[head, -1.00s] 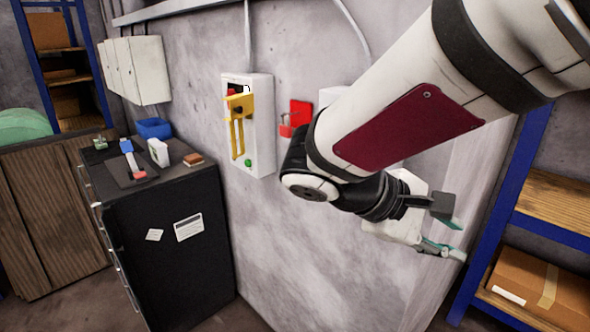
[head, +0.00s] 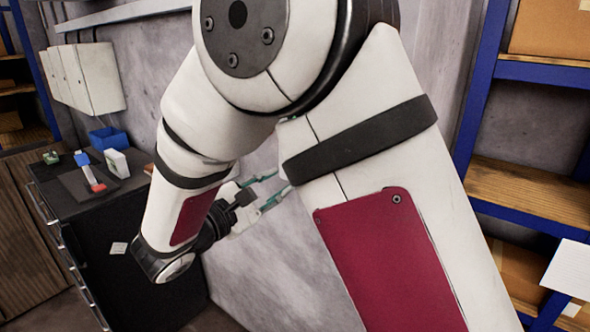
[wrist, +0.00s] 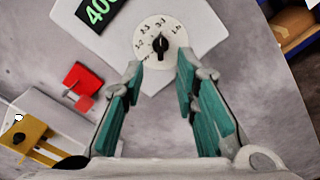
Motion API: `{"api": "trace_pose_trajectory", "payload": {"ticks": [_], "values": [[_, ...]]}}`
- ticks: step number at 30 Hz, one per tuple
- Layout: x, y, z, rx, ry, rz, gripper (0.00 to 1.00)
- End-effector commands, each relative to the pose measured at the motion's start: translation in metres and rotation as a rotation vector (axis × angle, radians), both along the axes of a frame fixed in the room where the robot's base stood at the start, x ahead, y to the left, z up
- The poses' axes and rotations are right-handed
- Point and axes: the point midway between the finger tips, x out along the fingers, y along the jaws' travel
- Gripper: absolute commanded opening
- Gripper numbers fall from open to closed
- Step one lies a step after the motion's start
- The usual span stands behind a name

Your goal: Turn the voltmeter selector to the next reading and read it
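The voltmeter (wrist: 125,18) is a pale panel on the wall in the wrist view, tilted in the picture. Its dark display (wrist: 97,12) shows green digits that look like 400, cut by the top edge. The selector (wrist: 160,44) is a black knob on a round white dial with small marks; I cannot tell surely which mark it points to. My gripper (wrist: 158,72) is open and empty, its teal-padded fingers on either side below the knob, apart from it. In the head view my gripper (head: 270,190) is near the wall, and my arm hides the voltmeter.
A red padlock-like piece (wrist: 82,84) and a box with a yellow handle (wrist: 30,140) are on the wall. A black cabinet (head: 110,240) with small items on top stands at left. Blue-framed shelving (head: 477,90) is at right.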

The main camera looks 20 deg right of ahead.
Motion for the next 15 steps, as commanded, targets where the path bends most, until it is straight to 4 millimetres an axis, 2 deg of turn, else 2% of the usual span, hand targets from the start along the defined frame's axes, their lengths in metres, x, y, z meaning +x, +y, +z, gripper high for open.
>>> {"api": "trace_pose_trajectory", "payload": {"ticks": [1,6,15], "values": [[0.005,-0.01,0.001,-0.001,0.0,-0.005,0.28],[0.025,-0.036,0.001,0.0,0.0,-0.004,0.28],[0.046,-0.064,0.0,0.0,0.0,-0.003,0.28]]}}
